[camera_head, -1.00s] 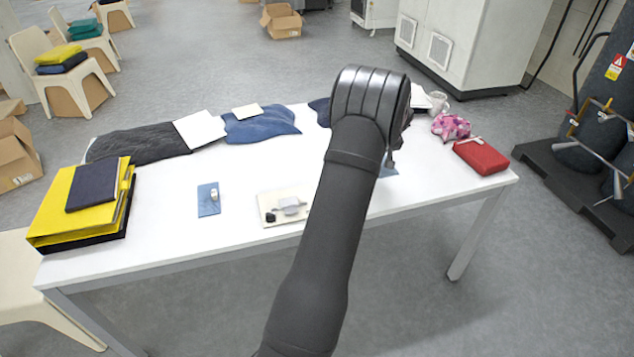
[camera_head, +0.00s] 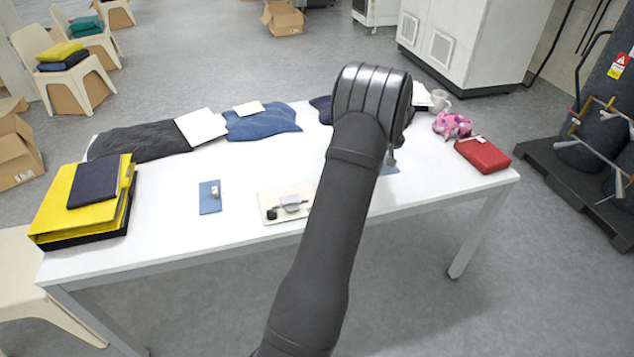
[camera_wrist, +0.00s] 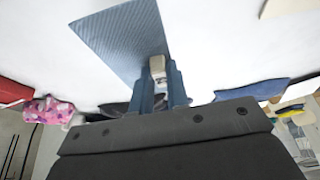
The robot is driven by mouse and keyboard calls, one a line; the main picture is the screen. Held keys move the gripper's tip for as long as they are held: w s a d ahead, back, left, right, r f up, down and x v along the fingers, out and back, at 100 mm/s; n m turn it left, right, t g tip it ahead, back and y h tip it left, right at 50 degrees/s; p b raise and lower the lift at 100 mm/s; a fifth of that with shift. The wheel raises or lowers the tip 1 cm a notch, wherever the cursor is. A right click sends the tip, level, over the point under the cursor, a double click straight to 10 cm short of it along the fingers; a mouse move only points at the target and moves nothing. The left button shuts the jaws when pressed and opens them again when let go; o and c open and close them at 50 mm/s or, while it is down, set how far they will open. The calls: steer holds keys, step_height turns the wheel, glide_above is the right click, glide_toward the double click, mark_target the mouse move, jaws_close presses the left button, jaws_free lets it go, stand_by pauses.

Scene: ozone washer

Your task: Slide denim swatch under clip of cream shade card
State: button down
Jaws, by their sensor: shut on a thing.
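The cream shade card (camera_head: 270,197) lies flat near the front middle of the white table, with a grey clip (camera_head: 290,200) and a small dark piece on it. A cream edge at the top right of the wrist view (camera_wrist: 290,7) looks like the same card. The blue ribbed denim swatch (camera_wrist: 122,40) shows in the wrist view, with a small beige block (camera_wrist: 157,66) at its edge. My gripper (camera_wrist: 160,78) is shut on that block. In the head view my arm hides most of the swatch (camera_head: 391,169), which is right of the card. Whether it touches the table is unclear.
A blue card (camera_head: 209,203) with a small clip lies left of the cream card. Yellow and dark folders (camera_head: 75,205) stack at the left end. Folded garments line the back. A red case (camera_head: 482,155) and pink cloth (camera_head: 452,125) lie at the right.

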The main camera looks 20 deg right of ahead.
steer(key=w+a+m+g+h, duration=0.1)
steer(key=w+a+m+h, duration=0.3)
steer(key=a+m, duration=0.85)
steer(key=m+g, duration=0.3)
steer(key=m, duration=0.2)
glide_above(287, 187)
steer(key=shift+a+r+m+h, duration=0.15)
steer(key=shift+a+r, duration=0.05)
steer(key=shift+a, duration=0.3)
steer(key=shift+a+r+m+h, duration=0.1)
steer(key=shift+a+r+h, duration=0.1)
steer(key=shift+a, duration=0.25)
steer(key=shift+f, duration=5.35)
steer(key=c, duration=1.3)
jaws_free()
